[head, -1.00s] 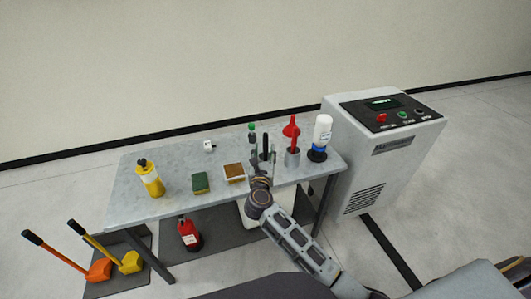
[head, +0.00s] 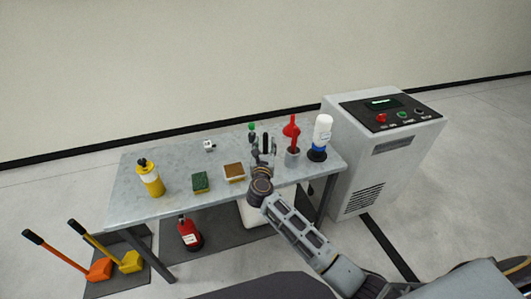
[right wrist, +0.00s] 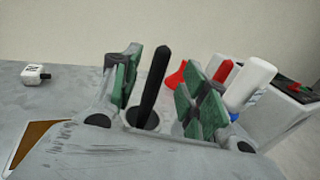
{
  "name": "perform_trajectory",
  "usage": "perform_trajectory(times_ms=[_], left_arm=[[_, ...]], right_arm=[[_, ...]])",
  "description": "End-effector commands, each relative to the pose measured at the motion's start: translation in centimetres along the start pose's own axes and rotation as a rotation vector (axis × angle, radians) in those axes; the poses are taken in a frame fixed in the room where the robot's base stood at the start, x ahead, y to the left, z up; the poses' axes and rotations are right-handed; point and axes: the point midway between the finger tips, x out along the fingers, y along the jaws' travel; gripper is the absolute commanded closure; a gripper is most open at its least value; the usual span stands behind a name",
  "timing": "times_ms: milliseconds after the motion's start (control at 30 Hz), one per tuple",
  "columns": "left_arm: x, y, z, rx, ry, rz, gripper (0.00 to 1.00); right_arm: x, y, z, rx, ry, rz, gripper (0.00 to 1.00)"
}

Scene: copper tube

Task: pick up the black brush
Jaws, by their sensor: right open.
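The black brush (right wrist: 154,88) shows in the right wrist view as an upright, slightly tilted black handle rising from a round dark-mouthed holder (right wrist: 143,117). My right gripper (right wrist: 160,85) is open, with its green-padded fingers on either side of the handle. I see a gap on both sides of the handle. In the head view my right gripper (head: 263,152) is over the table, and the brush is mostly hidden by it. My left gripper is not in view.
A red brush in a grey holder (head: 292,156) and a white bottle (head: 322,130) stand right of the gripper. A brown-topped box (head: 234,171), green sponge (head: 200,182) and yellow bottle (head: 149,178) stand left on the grey table (head: 128,204). A white machine (head: 375,160) is at right.

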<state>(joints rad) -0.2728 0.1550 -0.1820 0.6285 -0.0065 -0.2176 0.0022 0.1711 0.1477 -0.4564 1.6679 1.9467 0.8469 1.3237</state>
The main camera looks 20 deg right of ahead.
Motion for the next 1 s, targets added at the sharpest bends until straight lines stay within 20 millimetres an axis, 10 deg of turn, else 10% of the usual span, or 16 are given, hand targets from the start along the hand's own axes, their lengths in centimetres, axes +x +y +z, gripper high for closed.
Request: perform_trajectory(times_ms=[1000], left_arm=[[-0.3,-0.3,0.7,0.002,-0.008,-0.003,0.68]], right_arm=[[5.0,0.1,0.1,0.000,0.000,0.000,0.56]])
